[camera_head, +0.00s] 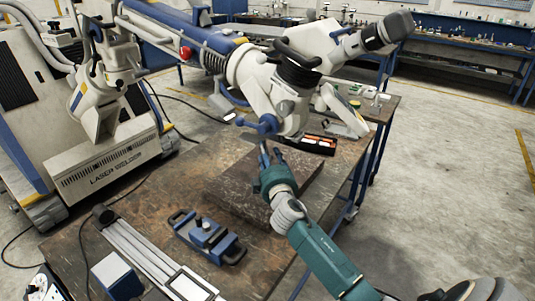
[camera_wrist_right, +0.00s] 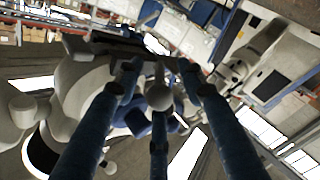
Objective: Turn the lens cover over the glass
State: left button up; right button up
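The white microscope head (camera_head: 285,100) hangs over the table on a white and blue arm. A blue fitting with rounded ends (camera_head: 262,126) sits at its lower side; I cannot tell for certain whether this is the lens cover. The glass cannot be made out. My right gripper (camera_head: 269,152) reaches up from below, with its fingertips just under the blue fitting. In the right wrist view, its fingers (camera_wrist_right: 158,78) are spread around a grey round-ended knob (camera_wrist_right: 159,96). I see no clear grip on it. My left gripper is not in view.
A dark stone slab (camera_head: 238,184) lies on the worn table (camera_head: 165,185) beneath the microscope. A blue device with handles (camera_head: 207,236) and a metal rail (camera_head: 140,250) lie in front. A laser welder (camera_head: 110,160) stands at left. Floor at right is clear.

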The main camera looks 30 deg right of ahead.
jog(key=shift+c, duration=0.3)
grip_shut()
jog(key=shift+a+f+h+b, duration=0.1)
jog(key=shift+f+h+b, duration=0.15)
jog(key=shift+b, duration=0.25)
jog(key=shift+w+a+r+m+g+h+b, duration=0.1)
jog(key=shift+w+a+m+g+h+b, duration=0.3)
jog(key=shift+m+g+h+b, duration=1.35)
jog(key=shift+w+a+m+g+h+b, duration=0.35)
jog(key=shift+h+b, duration=0.35)
jog(key=shift+b, duration=2.2)
jog(key=shift+w+a+r+m+g+h+b, duration=0.1)
jog(key=shift+w+a+m+g+h+b, duration=0.35)
jog(key=shift+m+g+h+b, duration=1.25)
jog(key=shift+s+a+n+t+y+b, duration=0.1)
jog(key=shift+n+t+y+b, duration=0.4)
jog(key=shift+n+t+b, duration=0.25)
